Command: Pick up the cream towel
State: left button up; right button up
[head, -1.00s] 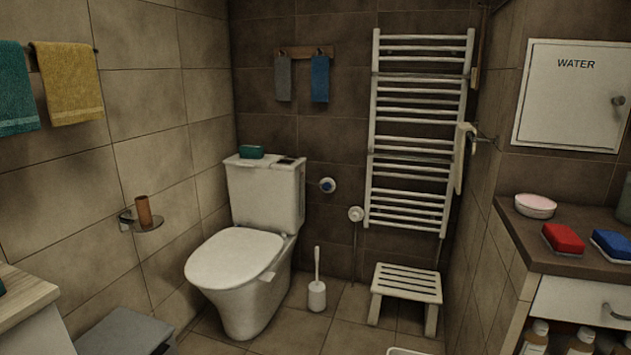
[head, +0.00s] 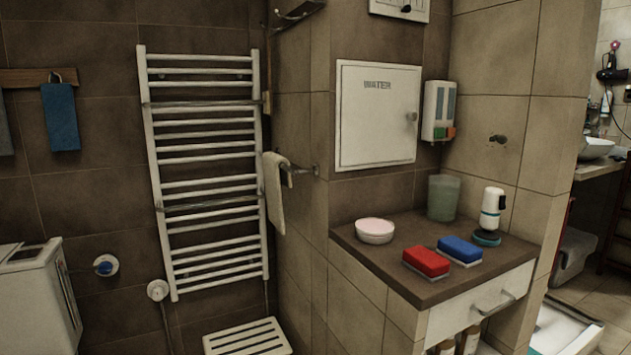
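The cream towel (head: 274,192) hangs folded over a short metal bar on the side of the tiled wall corner, just right of the white towel radiator. It hangs straight down, and part of it faces away from me. Neither of my grippers shows in the head view.
The white ladder radiator (head: 208,172) stands behind the towel, with a slatted white stool (head: 246,338) below. A brown counter (head: 395,275) juts out at right, holding a pink-white bowl (head: 375,230), a red sponge (head: 426,262) and a blue sponge (head: 460,249).

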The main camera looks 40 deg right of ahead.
aim_at(273, 175)
jog(key=i+z, duration=0.2)
jog(key=z, duration=0.25)
jog(key=i+j+z, duration=0.15)
jog(key=z, duration=0.25)
jog(key=i+j+z, duration=0.15)
jog(key=z, duration=0.3)
jog(key=i+j+z, duration=0.1)
jog(key=j+z, duration=0.3)
jog(key=i+j+z, duration=0.1)
jog(key=z, duration=0.35)
